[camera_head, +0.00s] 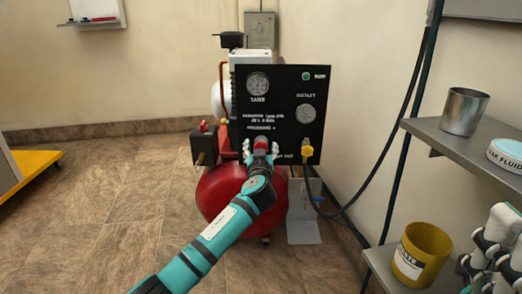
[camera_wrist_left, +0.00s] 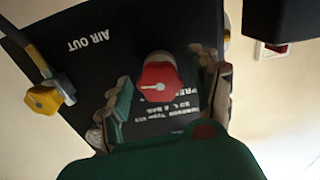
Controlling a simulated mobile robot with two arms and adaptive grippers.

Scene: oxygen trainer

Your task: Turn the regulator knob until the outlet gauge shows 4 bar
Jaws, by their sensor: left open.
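The regulator knob is red with a white pointer mark. It shows in the left wrist view (camera_wrist_left: 160,90) and partly in the head view (camera_head: 261,143), low on a black panel (camera_head: 280,90). My left gripper (camera_head: 261,150) is open at the knob, with one finger on each side; the wrist view shows the fingers (camera_wrist_left: 165,95) with gaps to the knob. The outlet gauge (camera_head: 306,113) is on the panel's right side. The tank gauge (camera_head: 258,84) is at the upper left. Both needles are too small to read. My right gripper (camera_head: 498,240) is partly in view at the lower right; its jaw state is unclear.
A yellow valve (camera_head: 307,151) sits right of the knob, with a black hose below it. A red tank (camera_head: 215,195) stands below the panel. Shelves at the right hold a metal cup (camera_head: 464,111), a round tin (camera_head: 507,153) and a yellow container (camera_head: 421,252).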

